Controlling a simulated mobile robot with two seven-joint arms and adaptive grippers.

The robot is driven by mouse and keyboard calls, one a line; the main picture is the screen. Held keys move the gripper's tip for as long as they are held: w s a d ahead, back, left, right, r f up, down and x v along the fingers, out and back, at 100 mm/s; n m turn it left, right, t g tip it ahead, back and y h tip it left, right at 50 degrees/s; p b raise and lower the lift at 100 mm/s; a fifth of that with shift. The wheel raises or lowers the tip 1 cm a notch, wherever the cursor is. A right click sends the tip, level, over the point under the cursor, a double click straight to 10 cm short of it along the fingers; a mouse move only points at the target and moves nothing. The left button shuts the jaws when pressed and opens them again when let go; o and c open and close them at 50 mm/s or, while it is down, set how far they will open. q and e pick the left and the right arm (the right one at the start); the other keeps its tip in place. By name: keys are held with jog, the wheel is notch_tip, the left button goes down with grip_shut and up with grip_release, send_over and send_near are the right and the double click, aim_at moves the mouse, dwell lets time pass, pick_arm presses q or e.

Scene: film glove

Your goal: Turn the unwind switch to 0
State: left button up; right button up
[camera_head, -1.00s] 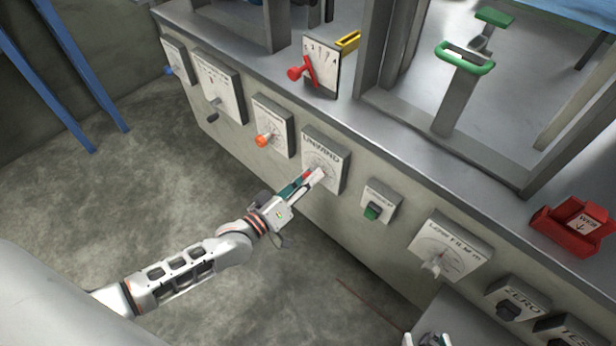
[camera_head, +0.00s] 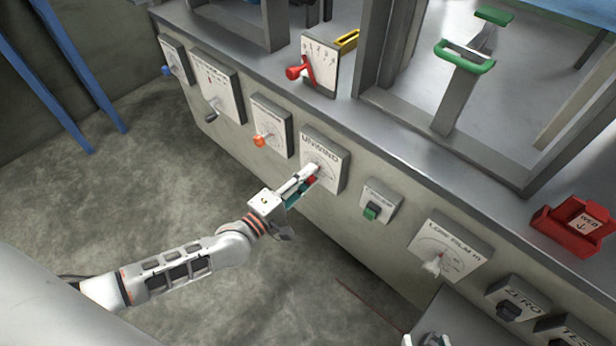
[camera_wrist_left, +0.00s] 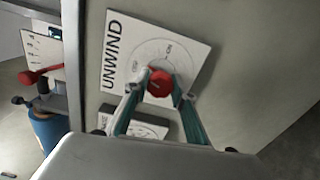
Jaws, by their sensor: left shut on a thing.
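The unwind switch is a red knob (camera_wrist_left: 160,83) on a white plate marked UNWIND (camera_wrist_left: 118,72), with a round scale behind the knob. In the head view the same plate (camera_head: 334,158) is on the cabinet's front, and the knob is mostly hidden by my fingers. My left gripper (camera_head: 312,172) reaches it from the lower left. In the left wrist view the left gripper's fingers (camera_wrist_left: 162,92) are shut on the knob from both sides. The scale figures are too small to read surely. Part of my right gripper (camera_head: 430,340) shows at the bottom edge; its fingers are unclear.
An orange-knobbed switch (camera_head: 262,140) is left of the unwind plate and a green switch (camera_head: 371,212) is to its right. A LOPE FILM dial (camera_head: 452,240) and ZERO switch (camera_head: 510,308) are further right. A red lever (camera_head: 303,70) stands above. The floor in front is clear.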

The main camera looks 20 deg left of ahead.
pick_arm(q)
jog(key=shift+s+f+n, duration=0.1)
jog(key=shift+f+n, duration=0.05)
jog(key=shift+n, duration=0.95)
jog(key=shift+n+b, duration=0.35)
jog(key=shift+n, duration=0.35)
pick_arm(e)
jog(key=shift+w+a+r, duration=0.1)
jog(key=shift+a+r, duration=0.15)
jog(key=shift+a, duration=0.05)
pick_arm(q)
jog(key=shift+n, duration=0.3)
jog(key=o, duration=1.1)
pick_arm(e)
jog(key=shift+f, duration=0.1)
pick_arm(q)
jog(key=v, duration=1.2)
